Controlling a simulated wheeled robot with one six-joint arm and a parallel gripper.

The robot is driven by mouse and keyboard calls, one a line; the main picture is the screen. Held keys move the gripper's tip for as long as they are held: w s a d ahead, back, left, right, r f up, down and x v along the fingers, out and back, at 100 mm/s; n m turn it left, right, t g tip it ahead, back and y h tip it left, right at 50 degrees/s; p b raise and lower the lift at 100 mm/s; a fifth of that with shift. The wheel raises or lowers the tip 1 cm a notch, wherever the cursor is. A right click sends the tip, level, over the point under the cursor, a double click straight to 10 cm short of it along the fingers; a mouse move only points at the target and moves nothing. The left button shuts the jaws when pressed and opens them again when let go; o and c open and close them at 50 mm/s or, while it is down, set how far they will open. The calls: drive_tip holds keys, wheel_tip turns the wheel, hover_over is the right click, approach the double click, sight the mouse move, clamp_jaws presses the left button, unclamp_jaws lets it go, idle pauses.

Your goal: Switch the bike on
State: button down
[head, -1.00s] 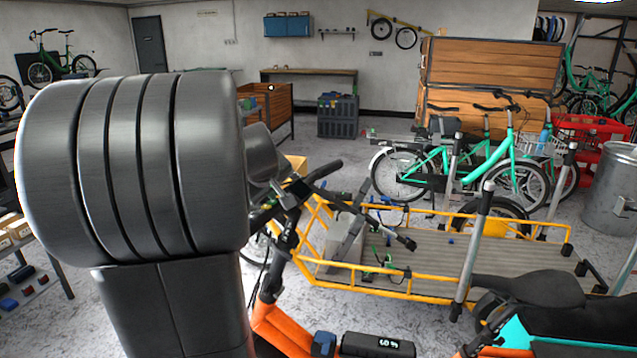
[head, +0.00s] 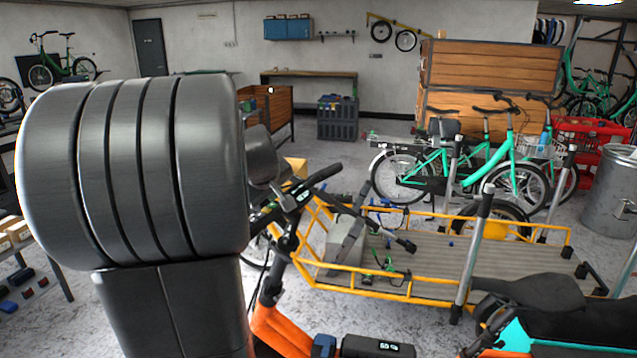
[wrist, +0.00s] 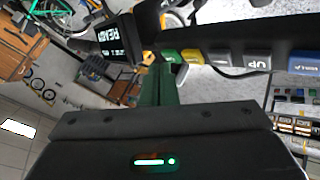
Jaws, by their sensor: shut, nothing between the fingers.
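The cargo bike has an orange frame (head: 280,330) and handlebars (head: 292,198) just right of my arm in the head view. In the wrist view its dark display (wrist: 108,48) is lit and seems to read READY. Beside it a dark bar carries a row of coloured buttons: yellow (wrist: 191,56), grey (wrist: 221,58), one marked UP (wrist: 257,63) and blue (wrist: 304,63). My gripper (wrist: 162,75) is shut and empty, its green fingers pointing at the display end of the row. I cannot tell whether they touch a button. The head view hides the gripper behind my arm.
The bike's yellow-railed cargo bed (head: 450,255) and black saddle (head: 527,291) lie to the right. A black battery pack (head: 376,346) with lit digits is at the bottom. Turquoise bikes (head: 480,165) stand behind. A metal bin (head: 612,195) stands far right.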

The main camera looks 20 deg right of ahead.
sight(273, 206)
drive_tip(key=shift+r, duration=0.25)
drive_tip(key=shift+r, duration=0.1)
wheel_tip(273, 206, up, 6)
drive_tip(key=p, duration=0.5)
drive_tip(key=shift+w+d, duration=0.1)
